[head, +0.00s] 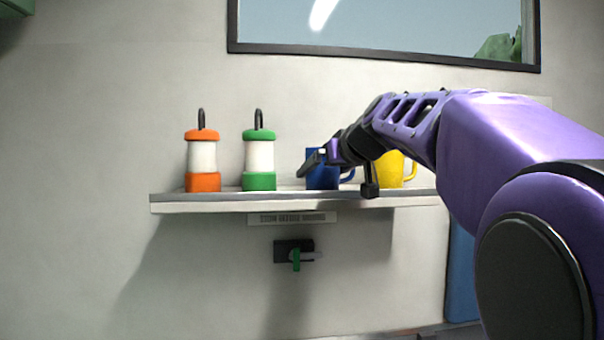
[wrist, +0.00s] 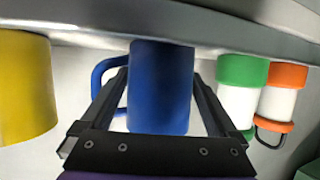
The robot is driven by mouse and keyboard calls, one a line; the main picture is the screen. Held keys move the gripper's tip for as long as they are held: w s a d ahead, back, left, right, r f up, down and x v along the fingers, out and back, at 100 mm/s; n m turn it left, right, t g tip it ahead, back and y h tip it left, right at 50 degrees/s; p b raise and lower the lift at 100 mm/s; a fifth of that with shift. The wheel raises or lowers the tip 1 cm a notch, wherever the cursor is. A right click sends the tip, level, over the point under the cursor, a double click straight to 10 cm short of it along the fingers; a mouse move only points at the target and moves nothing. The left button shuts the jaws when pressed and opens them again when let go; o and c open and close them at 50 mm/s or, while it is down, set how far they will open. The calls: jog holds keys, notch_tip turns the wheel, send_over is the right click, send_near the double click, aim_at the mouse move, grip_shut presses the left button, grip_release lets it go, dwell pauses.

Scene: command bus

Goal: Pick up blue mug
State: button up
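The blue mug (head: 320,181) stands upright on the wall shelf (head: 230,203), partly hidden behind my gripper (head: 322,160). In the wrist view, which is upside down, the blue mug (wrist: 163,95) fills the middle, with its handle to the left. My gripper (wrist: 159,76) is open, one finger on each side of the mug body. The left finger in that view overlaps the handle. Whether either finger touches the mug cannot be told.
A yellow mug (head: 390,172) stands to the right, partly behind my arm. A green lantern (head: 259,160) and an orange lantern (head: 202,160) stand to the left. A window (head: 400,25) is above, and a dark wall fitting with a green part (head: 296,259) is below.

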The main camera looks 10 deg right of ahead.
jog(key=c, duration=1.2)
